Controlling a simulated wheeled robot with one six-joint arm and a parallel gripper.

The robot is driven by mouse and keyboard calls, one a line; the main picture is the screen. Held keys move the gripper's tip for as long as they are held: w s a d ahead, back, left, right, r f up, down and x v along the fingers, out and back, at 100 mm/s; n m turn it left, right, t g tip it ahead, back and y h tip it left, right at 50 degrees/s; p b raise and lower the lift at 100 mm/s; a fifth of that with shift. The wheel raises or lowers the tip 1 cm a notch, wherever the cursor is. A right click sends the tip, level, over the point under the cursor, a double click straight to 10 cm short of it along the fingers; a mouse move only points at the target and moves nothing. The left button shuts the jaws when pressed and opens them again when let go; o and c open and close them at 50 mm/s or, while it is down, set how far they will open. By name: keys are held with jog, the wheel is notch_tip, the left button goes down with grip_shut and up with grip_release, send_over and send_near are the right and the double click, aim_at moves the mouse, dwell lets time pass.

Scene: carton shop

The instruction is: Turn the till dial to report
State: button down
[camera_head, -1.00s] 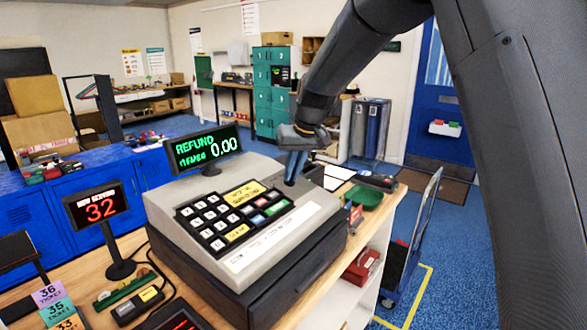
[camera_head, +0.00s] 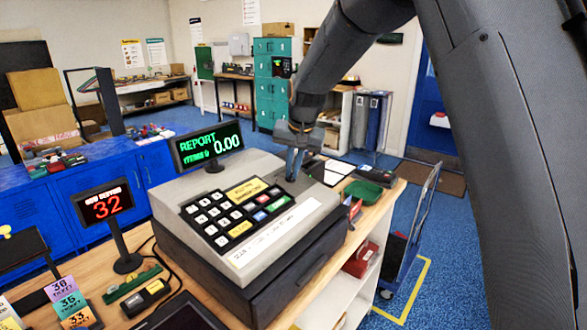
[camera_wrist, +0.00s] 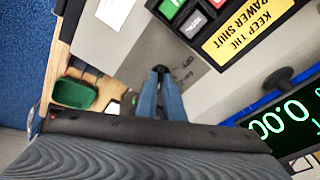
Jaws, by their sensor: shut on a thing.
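The grey till (camera_head: 225,235) stands on the wooden counter, with a keypad and a yellow label on its sloped top. Its display (camera_head: 207,145) reads REPORT and 0.00 in green. My gripper (camera_head: 293,168) reaches down to the till's top right corner, and its blue fingers are shut on the till dial. In the wrist view the fingertips (camera_wrist: 160,72) meet at a small dark knob, the dial, beside printed lettering that includes OFF. The fingers hide most of the dial, so its pointer cannot be made out.
A green tray (camera_head: 363,192) and a dark card device (camera_head: 374,175) sit on the counter right of the till. A red 32 sign (camera_head: 103,206) and ticket cards (camera_head: 68,300) stand at left. A blue trolley (camera_head: 405,250) is on the floor at right.

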jog(key=shift+s+f, duration=0.2)
jog(key=shift+f, duration=0.15)
jog(key=c, duration=1.9)
grip_release()
jog(key=shift+o, duration=0.2)
jog(key=shift+w+r, duration=0.15)
jog(key=shift+r, duration=0.1)
jog(key=b+v, duration=0.2)
jog(key=v, duration=0.5)
jog(key=shift+r+b, duration=0.3)
jog(key=shift+d, duration=0.1)
jog(key=s+d+f+b, duration=0.1)
jog(key=s+d+f, duration=0.5)
jog(key=s, duration=0.4)
jog(key=s+d+f+n+g+h+b, duration=0.1)
jog(key=s+d+f, duration=0.5)
jog(key=s+f, duration=0.2)
jog(key=s+d+f+g+b, duration=0.1)
jog(key=s+d+f, duration=0.6)
jog(key=s, duration=0.4)
jog(key=shift+s+n+h, duration=0.3)
jog(key=shift+s+n, duration=0.1)
